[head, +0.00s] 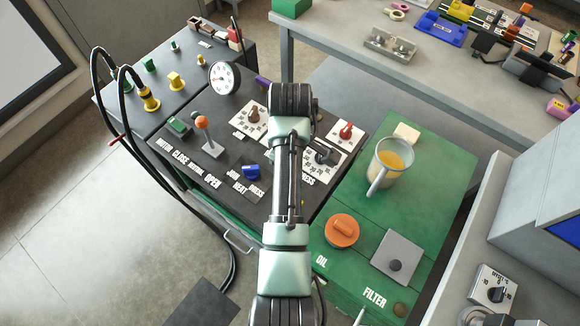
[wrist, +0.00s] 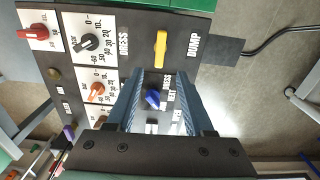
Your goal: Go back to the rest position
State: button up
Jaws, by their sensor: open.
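My gripper (wrist: 158,80) is open in the wrist view, its two blue-grey fingers apart with nothing held between them. It hangs above the dark control panel (wrist: 190,60). A blue selector knob (wrist: 153,98) shows through the gap between the fingers, apart from them as far as I can tell. In the head view my arm reaches up the middle over the panel (head: 215,185), and the gripper itself is hidden behind it. The blue knob (head: 250,172) lies just left of my arm there.
Dials with red (head: 346,131), black (head: 327,156) and orange (wrist: 97,90) knobs surround my arm. An orange-topped lever (head: 201,122) and round gauge (head: 224,78) rise at left. A cup (head: 388,165) stands on the green cover (head: 425,180). Black hoses arch at far left.

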jog(key=shift+r, duration=0.6)
jog(key=w+r+m+t, duration=0.2)
jog(key=w+r+t, duration=0.35)
jog(key=r, duration=0.35)
jog(key=w+r+m+t, duration=0.2)
jog(key=w+r+t, duration=0.3)
jog(key=r, duration=0.5)
notch_tip(320, 180, up, 19)
jog(key=m+t, duration=0.3)
jog(key=t, duration=0.3)
jog(key=s+r+m+t, duration=0.2)
jog(key=s+r+t, duration=0.3)
jog(key=s+r, duration=0.4)
jog(key=s+r+m+t, duration=0.2)
jog(key=s+r+t, duration=0.4)
jog(key=r, duration=0.9)
jog(key=s, duration=0.3)
jog(key=shift+r, duration=0.15)
